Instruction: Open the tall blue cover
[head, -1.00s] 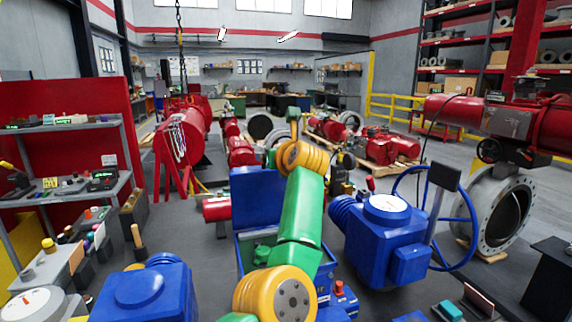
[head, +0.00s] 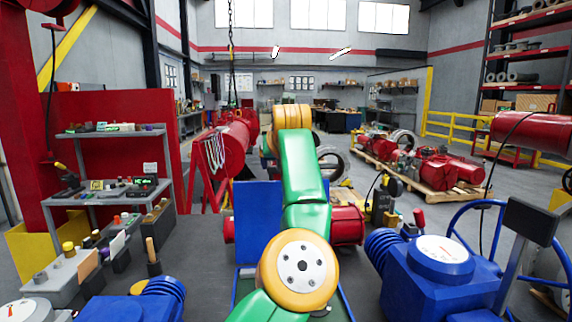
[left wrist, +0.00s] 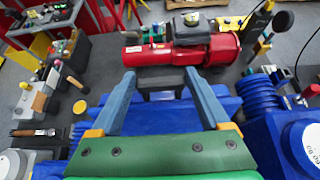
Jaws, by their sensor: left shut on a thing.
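The tall blue cover (head: 258,212) stands raised at the back of a blue box, whose rim (head: 240,290) shows in the head view. My green and orange arm hides its right part. In the left wrist view a broad blue surface, apparently the cover (left wrist: 155,118), lies below and between the fingers. My left gripper (left wrist: 158,84) has its two blue-grey fingers on either side of a dark grey bar, apparently a handle, and is shut on it. The fingertips are hidden behind my arm in the head view. My right gripper is not in view.
A blue actuator with a white dial (head: 440,250) and handwheel stands at the right. Another blue housing (head: 135,300) is at the lower left. A red cylinder (left wrist: 175,50) lies just beyond the gripper. A grey shelf (head: 110,190) stands at the left.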

